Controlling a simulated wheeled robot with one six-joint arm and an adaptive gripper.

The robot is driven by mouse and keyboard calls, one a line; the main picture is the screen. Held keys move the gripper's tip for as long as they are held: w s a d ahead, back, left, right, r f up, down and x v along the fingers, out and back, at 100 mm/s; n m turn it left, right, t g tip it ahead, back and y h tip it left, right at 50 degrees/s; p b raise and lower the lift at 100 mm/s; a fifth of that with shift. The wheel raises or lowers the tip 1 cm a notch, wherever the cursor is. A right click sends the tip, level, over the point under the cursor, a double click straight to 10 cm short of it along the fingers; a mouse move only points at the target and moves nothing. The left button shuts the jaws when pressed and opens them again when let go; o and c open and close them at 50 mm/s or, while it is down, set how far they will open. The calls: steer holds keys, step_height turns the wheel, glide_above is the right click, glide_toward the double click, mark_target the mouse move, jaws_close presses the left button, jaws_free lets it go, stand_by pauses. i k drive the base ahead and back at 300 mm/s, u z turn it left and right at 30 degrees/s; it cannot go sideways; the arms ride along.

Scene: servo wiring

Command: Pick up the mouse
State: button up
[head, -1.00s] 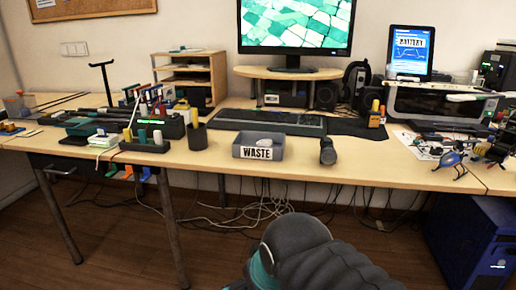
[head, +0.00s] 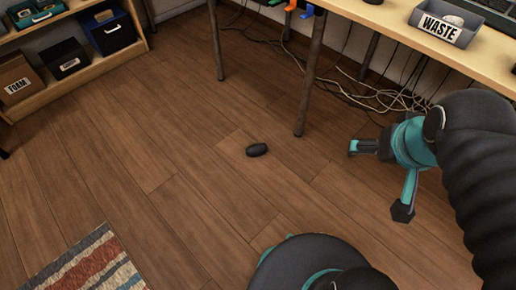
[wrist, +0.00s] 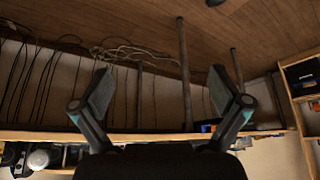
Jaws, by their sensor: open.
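The mouse (head: 257,150) is a small dark oval lying on the wooden floor, near the middle of the head view. A dark shape cut off by the top edge of the wrist view (wrist: 216,3) appears to be the same mouse. My gripper (head: 376,180) is open and empty, to the right of the mouse in the head view and well apart from it. In the wrist view my gripper (wrist: 161,88) shows both fingers spread wide with nothing between them.
The desk (head: 390,22) stands at the upper right, its legs (head: 306,85) behind the mouse, with loose cables (head: 385,98) beneath. A waste bin (head: 442,28) sits on it. A shelf (head: 75,75) stands upper left and a striped rug (head: 92,268) lies lower left. Floor around the mouse is clear.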

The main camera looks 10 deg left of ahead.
mark_target(255, 150)
steer(key=u, duration=0.1)
steer(key=k, duration=0.45)
steer(key=u, duration=1.7)
steer(key=i, duration=1.35)
steer(key=z, duration=0.7)
